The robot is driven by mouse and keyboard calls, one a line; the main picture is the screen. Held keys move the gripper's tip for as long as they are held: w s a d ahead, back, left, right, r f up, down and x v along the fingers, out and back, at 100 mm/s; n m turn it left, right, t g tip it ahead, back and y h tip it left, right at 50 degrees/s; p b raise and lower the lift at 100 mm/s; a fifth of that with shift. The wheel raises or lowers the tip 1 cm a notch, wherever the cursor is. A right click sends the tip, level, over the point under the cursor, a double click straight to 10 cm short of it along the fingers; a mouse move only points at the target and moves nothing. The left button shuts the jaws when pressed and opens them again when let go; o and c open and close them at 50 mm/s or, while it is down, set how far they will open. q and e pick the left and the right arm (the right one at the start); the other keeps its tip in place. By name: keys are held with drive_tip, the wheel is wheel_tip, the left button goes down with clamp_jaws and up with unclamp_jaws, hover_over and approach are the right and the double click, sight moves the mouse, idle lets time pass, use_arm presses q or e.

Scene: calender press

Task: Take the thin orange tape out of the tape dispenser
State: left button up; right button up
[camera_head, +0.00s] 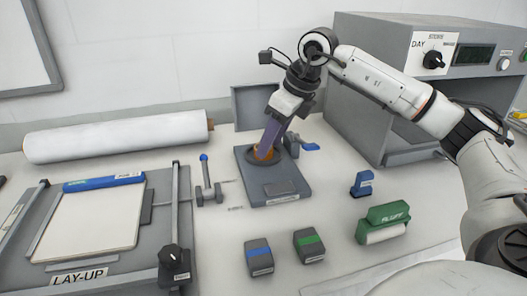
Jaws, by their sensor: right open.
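A grey base (256,183) stands at the middle of the table, with a dark round seat on top and a blue-handled lever at its right. An orange piece (264,154) shows at this seat, small and partly covered by my right gripper. I cannot clearly tell whether it is the thin tape, or whether this base is the dispenser. My right gripper (267,148) points down over the seat, its fingers around or just in front of the orange piece. It is open; contact cannot be made out. My left gripper is out of view.
A grey lay-up board (158,219) lies at left, with a white roll (115,136) behind it. A large grey oven (365,92) stands at right. Blue-banded (258,257) and green-banded (309,246) blocks, a small blue item (362,184) and a green roller (383,222) lie in front.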

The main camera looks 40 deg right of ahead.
drive_tip(key=shift+x, duration=0.8)
drive_tip(key=shift+r, duration=0.1)
drive_tip(key=c, duration=0.7)
drive_tip(key=shift+o, duration=0.2)
